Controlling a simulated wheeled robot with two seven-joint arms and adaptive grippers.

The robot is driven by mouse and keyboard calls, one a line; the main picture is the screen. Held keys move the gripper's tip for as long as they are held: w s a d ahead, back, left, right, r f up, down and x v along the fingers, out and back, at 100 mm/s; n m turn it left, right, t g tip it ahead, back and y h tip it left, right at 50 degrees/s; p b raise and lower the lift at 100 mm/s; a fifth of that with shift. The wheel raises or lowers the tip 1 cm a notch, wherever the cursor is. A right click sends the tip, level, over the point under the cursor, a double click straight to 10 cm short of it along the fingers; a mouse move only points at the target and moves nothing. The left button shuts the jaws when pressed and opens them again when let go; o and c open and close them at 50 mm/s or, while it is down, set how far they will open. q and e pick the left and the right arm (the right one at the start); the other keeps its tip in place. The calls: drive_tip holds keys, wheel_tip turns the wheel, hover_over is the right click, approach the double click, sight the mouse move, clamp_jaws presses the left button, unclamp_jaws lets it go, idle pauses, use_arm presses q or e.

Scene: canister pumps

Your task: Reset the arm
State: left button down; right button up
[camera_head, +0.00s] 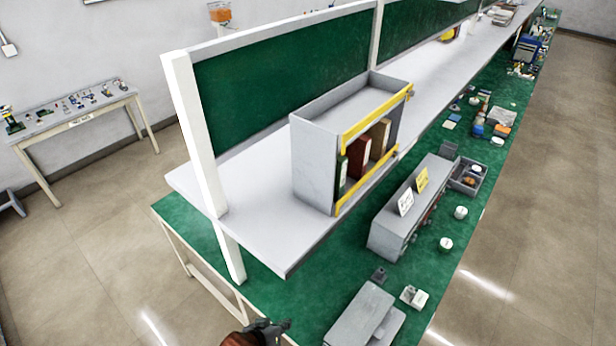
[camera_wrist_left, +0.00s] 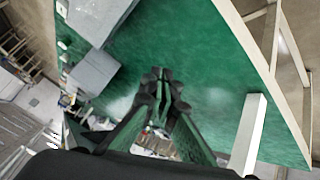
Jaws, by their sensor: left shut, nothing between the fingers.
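My left gripper (camera_head: 268,326) shows at the bottom edge of the head view, at the near end of the green bench top (camera_head: 300,300). In the left wrist view its dark fingers (camera_wrist_left: 161,82) are shut with nothing between them. They are over a bare part of the green bench top (camera_wrist_left: 195,50); I cannot tell the exact height. Most of the left arm is out of view. My right gripper is in neither view.
A grey box (camera_head: 358,318) and a small white part (camera_head: 414,297) lie on the bench near the gripper. A grey unit (camera_head: 385,240) with two signs stands beyond. The raised shelf (camera_head: 250,230) with a book rack (camera_head: 315,170) and a white post (camera_head: 195,135) rise above the bench.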

use_arm(q)
drive_tip(key=s+a+g+y, duration=0.1)
drive_tip(key=s+a+y, duration=0.1)
drive_tip(key=s+a, duration=0.6)
drive_tip(key=s+a+f+n+g+y, duration=0.15)
drive_tip(key=s+a, duration=0.25)
drive_tip(key=a, duration=0.7)
drive_tip(key=s+a+r+g+y, duration=0.1)
drive_tip(key=s+a+y, duration=0.1)
drive_tip(key=s+a, duration=0.6)
wheel_tip(320, 180, down, 42)
drive_tip(key=b, duration=1.1)
drive_tip(key=s+f+g+b, duration=0.1)
drive_tip(key=s+f+b, duration=0.3)
drive_tip(key=s+f, duration=0.5)
drive_tip(key=s+f+m+g+b, duration=0.1)
drive_tip(key=s+f+b, duration=0.3)
drive_tip(key=s+f, duration=0.6)
wheel_tip(320, 180, down, 6)
drive_tip(key=shift+s+d+f, duration=0.1)
drive_tip(key=shift+s+d, duration=0.05)
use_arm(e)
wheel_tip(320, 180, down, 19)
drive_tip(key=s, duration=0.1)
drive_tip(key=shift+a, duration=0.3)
use_arm(q)
drive_tip(key=shift+m+h, duration=0.25)
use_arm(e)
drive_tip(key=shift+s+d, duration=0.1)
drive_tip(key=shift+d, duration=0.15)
